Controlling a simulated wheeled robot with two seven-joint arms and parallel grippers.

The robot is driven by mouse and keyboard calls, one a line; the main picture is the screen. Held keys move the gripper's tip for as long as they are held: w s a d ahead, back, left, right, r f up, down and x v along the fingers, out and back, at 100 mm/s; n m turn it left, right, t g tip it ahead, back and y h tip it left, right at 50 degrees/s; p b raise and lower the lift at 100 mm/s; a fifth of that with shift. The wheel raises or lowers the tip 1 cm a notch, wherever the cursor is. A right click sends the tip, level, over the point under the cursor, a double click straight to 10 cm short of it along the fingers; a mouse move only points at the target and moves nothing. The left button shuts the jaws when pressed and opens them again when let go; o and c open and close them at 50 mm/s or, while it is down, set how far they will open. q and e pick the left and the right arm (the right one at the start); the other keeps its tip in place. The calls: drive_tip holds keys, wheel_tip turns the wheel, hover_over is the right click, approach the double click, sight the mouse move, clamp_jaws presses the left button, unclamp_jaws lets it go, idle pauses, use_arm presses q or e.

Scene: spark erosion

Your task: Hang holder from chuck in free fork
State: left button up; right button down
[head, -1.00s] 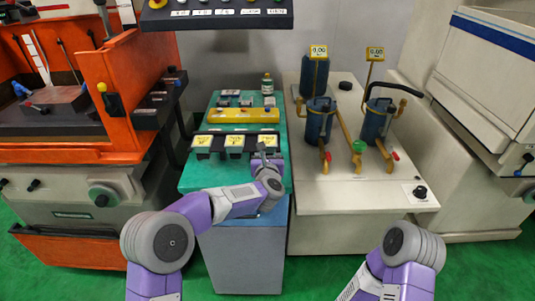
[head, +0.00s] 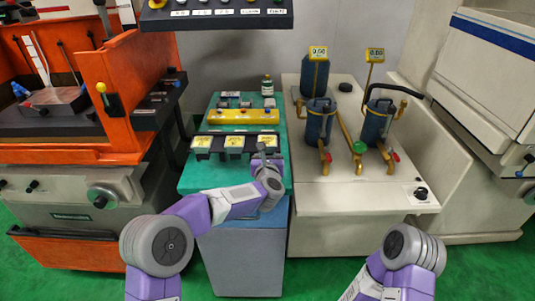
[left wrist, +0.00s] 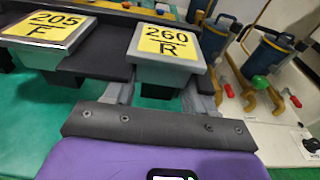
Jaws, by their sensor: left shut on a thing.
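A grey holder with a yellow label reading "260 R" (left wrist: 166,52) sits between the fingers of my left gripper (left wrist: 160,95) in the left wrist view. The gripper is shut on it. In the head view my left gripper (head: 266,158) is at the right end of the dark rack (head: 218,156), with this holder (head: 267,141) at the rack. A similar holder labelled "205 F" (left wrist: 45,28) sits to its left, and another yellow-labelled holder (head: 202,141) is at the rack's left end. I cannot make out a chuck or a free fork. My right gripper is out of view.
The rack is on a green-topped bench (head: 210,182). A yellow bar (head: 243,116), several small grey blocks and a bottle (head: 267,86) stand behind. Blue canisters with brass pipes (head: 319,122) stand on the right. An orange machine (head: 110,105) is at left.

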use_arm(q)
drive_tip(key=shift+b, duration=0.45)
idle(0.6)
drive_tip(key=o, duration=1.8)
drive_tip(key=shift+f, duration=0.2)
drive_tip(key=shift+c, duration=0.2)
drive_tip(key=shift+s+b, duration=0.9)
drive_tip(key=shift+s, duration=0.4)
drive_tip(key=shift+s+r, duration=0.1)
drive_tip(key=shift+s, duration=0.3)
drive_tip(key=s, duration=0.6)
drive_tip(key=shift+s, duration=0.3)
